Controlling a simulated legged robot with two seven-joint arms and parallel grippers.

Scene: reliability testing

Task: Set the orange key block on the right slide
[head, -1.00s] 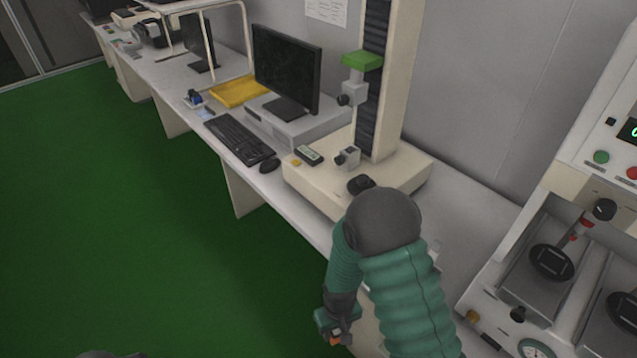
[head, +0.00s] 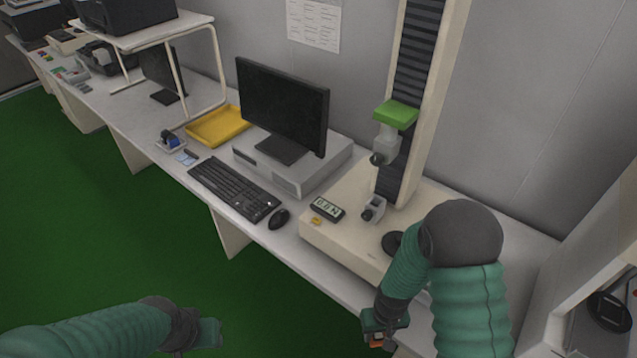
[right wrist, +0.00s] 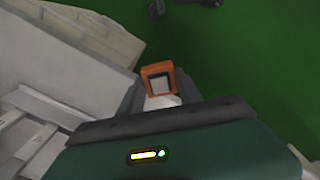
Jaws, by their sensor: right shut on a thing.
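The orange key block (right wrist: 157,68) is a small square frame with a pale opening, held between the fingertips of my right gripper (right wrist: 160,88) in the right wrist view. In the head view, my right gripper (head: 383,336) hangs low in front of the bench, with a bit of orange (head: 376,344) at its tip. Green floor shows beyond the block. My left gripper (head: 206,334) is low over the green floor at left, and its jaws cannot be made out. The right slide is not clearly identifiable; only part of a machine (head: 608,310) shows at the right edge.
A tall test stand (head: 345,235) with a green-topped head stands on the bench, close behind my right arm. A monitor (head: 285,105), keyboard (head: 235,190), mouse (head: 279,219) and yellow tray (head: 217,125) lie further left. Pale machine parts (right wrist: 60,60) fill the left of the right wrist view.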

